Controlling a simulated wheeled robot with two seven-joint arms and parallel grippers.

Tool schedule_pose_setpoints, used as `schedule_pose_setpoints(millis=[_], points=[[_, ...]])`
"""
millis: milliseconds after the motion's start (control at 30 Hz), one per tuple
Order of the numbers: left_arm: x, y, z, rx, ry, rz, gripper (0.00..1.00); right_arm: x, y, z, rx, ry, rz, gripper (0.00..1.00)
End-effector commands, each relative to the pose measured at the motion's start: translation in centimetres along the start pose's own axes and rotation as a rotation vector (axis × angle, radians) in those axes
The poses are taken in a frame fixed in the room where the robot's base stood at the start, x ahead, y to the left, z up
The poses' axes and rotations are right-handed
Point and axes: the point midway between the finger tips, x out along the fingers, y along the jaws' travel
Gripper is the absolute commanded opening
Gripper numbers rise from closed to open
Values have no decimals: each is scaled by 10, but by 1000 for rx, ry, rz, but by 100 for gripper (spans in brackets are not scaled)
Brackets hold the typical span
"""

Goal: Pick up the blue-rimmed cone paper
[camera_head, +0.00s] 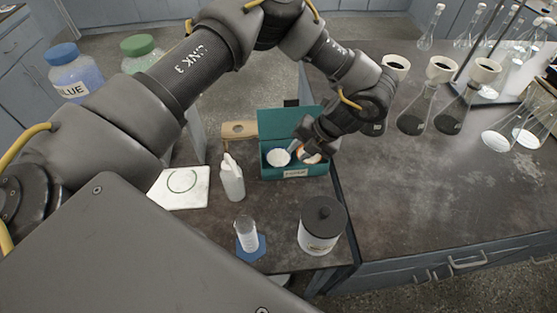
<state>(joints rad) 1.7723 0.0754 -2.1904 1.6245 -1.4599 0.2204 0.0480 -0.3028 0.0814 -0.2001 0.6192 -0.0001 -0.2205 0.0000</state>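A teal open box (294,172) with a raised lid and a small label on its front stands on the dark bench. Inside its left part is a white round paper (278,157). In its right part is another white paper with an orange-brown edge (312,158), partly covered by my gripper. I cannot make out a blue rim on either paper. My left gripper (301,149) reaches down from the right over the box, its fingertips at the papers. It is too small and dark to tell whether it is open or holds anything. My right gripper is not in view.
A white squeeze bottle (232,180), a cylinder on a blue base (247,238) and a black-lidded jar (321,226) stand near the box. A wooden piece (239,130) lies behind. Flasks with white-rimmed cone tops (441,69) stand at the upper right. The right bench is largely clear.

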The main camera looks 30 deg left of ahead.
Motion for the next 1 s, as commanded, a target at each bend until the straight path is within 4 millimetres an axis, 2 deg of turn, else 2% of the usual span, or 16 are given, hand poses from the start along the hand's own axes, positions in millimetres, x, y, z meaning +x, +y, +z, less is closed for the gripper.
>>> schedule_pose_setpoints(millis=[233,433,600,867,1000], points=[[8,1,0,-2,2,0,28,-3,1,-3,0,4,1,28],[36,2,3,-3,4,0,28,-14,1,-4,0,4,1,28],[54,1,3,-2,2,0,28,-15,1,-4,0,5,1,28],[56,1,3,-2,-1,0,28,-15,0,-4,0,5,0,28],[56,1,3,-2,0,0,10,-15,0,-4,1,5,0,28]])
